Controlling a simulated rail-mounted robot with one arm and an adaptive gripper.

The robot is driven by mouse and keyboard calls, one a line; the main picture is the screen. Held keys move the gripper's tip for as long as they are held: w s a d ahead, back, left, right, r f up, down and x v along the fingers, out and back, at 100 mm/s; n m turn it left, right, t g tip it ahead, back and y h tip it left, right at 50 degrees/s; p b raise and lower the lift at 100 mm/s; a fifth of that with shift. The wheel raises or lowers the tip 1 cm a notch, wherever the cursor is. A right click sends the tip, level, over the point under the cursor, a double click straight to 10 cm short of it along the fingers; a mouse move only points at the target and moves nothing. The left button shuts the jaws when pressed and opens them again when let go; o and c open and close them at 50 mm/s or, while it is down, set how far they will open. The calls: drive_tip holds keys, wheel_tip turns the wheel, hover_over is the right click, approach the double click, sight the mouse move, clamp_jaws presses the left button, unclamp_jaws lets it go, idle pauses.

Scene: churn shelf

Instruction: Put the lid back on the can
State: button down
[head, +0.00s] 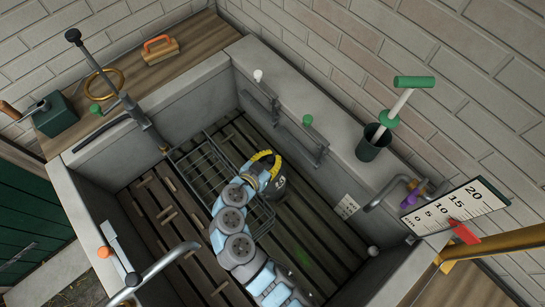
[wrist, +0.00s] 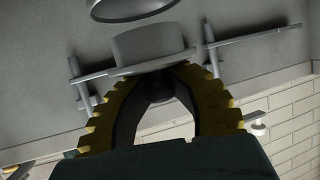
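My gripper (head: 264,160) is down inside the trough near its back wall, with its yellow fingers showing in the head view. In the wrist view its fingers (wrist: 165,78) curve together around a dark knob (wrist: 160,92). The knob appears to belong to a grey lid, whose raised round plug (wrist: 150,46) faces away from my gripper. A dark-rimmed round shape (wrist: 130,12) is cut off at the top edge of the wrist view, apart from the plug. It may be the can's mouth, but I cannot tell. I cannot make out the can or lid in the head view.
A wire basket (head: 185,165) lies on the trough's slatted floor. A green cup with a handled tool (head: 374,145), a brush (head: 160,50) and a scale plate (head: 455,207) sit around the rim.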

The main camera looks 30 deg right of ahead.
drive_tip(key=shift+f, duration=0.15)
drive_tip(key=shift+f+b, duration=0.45)
drive_tip(key=shift+b, duration=0.35)
drive_tip(key=shift+w+f, duration=0.1)
drive_tip(key=shift+w, duration=0.15)
drive_tip(key=shift+f+b, duration=0.15)
drive_tip(key=shift+b, duration=0.25)
